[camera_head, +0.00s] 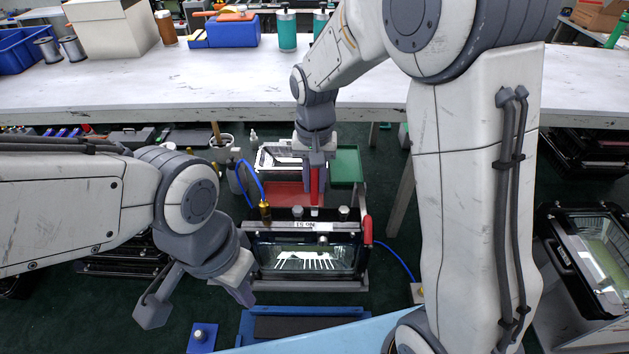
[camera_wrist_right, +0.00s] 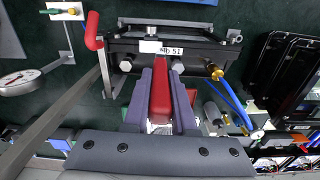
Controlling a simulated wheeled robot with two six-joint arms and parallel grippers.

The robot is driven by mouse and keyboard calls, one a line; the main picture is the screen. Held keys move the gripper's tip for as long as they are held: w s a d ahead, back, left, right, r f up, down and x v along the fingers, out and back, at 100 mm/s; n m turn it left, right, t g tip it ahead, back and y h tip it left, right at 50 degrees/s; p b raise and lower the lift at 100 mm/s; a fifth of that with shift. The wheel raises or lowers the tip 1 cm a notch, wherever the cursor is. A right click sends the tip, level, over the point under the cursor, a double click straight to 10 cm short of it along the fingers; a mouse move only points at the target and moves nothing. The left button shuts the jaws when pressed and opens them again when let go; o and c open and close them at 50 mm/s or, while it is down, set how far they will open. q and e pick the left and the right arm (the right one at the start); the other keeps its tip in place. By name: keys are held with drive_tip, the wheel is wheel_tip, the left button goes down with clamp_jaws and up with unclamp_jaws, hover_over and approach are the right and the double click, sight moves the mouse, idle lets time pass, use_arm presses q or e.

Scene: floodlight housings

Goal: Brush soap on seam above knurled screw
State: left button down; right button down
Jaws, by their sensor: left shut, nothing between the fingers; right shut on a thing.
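A dark floodlight housing (camera_head: 262,262) with a glass window and a white label (camera_head: 318,226) stands below the bench. Silver knurled screws (camera_head: 344,212) line its top edge; they also show in the right wrist view (camera_wrist_right: 178,66). My right gripper (camera_head: 317,172) is shut on the red handle of a brush (camera_head: 314,186), which points down at the housing's top edge beside the label. The brush's pale end is close to that edge; contact cannot be told. In the wrist view the red handle (camera_wrist_right: 160,92) lies between the fingers. My left gripper (camera_head: 243,293) is shut and empty, left of the housing's lower corner.
A brass fitting (camera_head: 265,211) with a blue hose rises at the housing's top left. A red tray (camera_head: 285,193) and a green tray (camera_head: 345,165) lie behind. A white bench (camera_head: 200,85) crosses the back. Another housing (camera_head: 590,255) stands at the right.

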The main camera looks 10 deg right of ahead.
wheel_tip(320, 180, up, 3)
drive_tip(key=shift+f+p, duration=0.1)
drive_tip(key=shift+p, duration=0.95)
